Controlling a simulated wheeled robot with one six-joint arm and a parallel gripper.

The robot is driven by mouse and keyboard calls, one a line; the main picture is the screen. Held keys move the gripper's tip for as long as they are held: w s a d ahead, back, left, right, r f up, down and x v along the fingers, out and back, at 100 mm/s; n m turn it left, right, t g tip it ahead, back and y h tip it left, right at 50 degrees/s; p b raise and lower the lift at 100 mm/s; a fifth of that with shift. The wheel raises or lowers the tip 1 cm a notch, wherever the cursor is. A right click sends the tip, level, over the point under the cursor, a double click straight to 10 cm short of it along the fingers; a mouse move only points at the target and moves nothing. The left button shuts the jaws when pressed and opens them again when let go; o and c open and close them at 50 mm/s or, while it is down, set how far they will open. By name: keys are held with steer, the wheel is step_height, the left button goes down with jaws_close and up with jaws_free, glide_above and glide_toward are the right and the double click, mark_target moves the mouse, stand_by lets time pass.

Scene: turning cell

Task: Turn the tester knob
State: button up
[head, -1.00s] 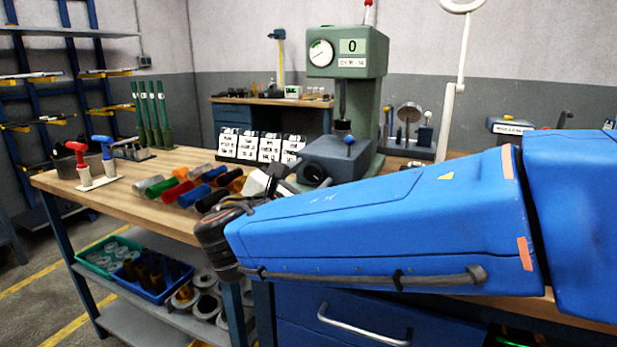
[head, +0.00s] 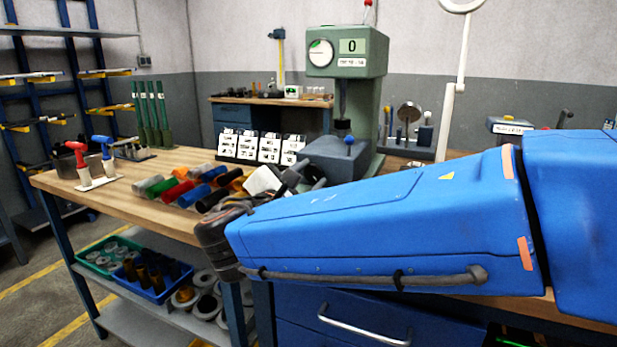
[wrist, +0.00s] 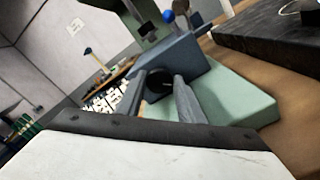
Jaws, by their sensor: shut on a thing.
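The green tester (head: 347,62) stands on the wooden bench, with a round dial and a display reading 0. A blue-grey block (head: 338,152) sits at its base; it also shows in the wrist view (wrist: 185,66). In the wrist view, the dark round knob (wrist: 158,84) is on the near face of this block. My gripper (wrist: 161,90) is shut on the knob, one grey finger at each side.
Coloured cylinders (head: 172,191) lie on the bench left of my gripper. White number cards (head: 268,148) stand behind them. A blue ball (head: 349,141) sticks out by the block. Red and blue-handled tools (head: 78,155) stand at the bench's left end.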

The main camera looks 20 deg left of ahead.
stand_by(0.3)
steer(key=o, duration=1)
steer(key=s+a, duration=0.1)
steer(key=s, duration=1.6)
steer(key=shift+s+a, duration=0.15)
steer(key=shift+s, duration=0.05)
